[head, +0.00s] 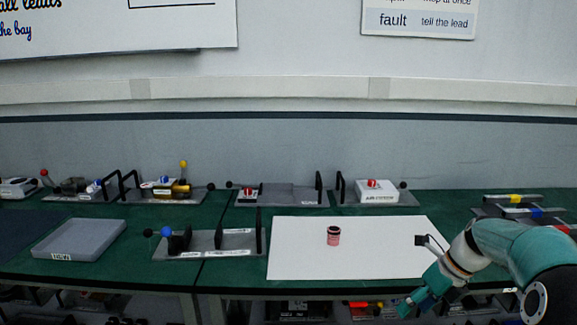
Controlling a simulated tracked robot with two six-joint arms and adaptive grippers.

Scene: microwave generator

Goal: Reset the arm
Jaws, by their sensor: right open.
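My right arm comes in from the right, teal with white and black joints. Its gripper (418,301) is open and empty, low at the right, in front of the white mat's near right corner and the bench's front edge. It touches nothing that I can see. My left gripper is not in the head view.
A small pink jar with a dark lid (333,236) stands on the white mat (295,262). A grey tray (80,240) lies at the left. A fixture with a blue knob (215,243) stands left of the mat. Several fixtures line the bench's back.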

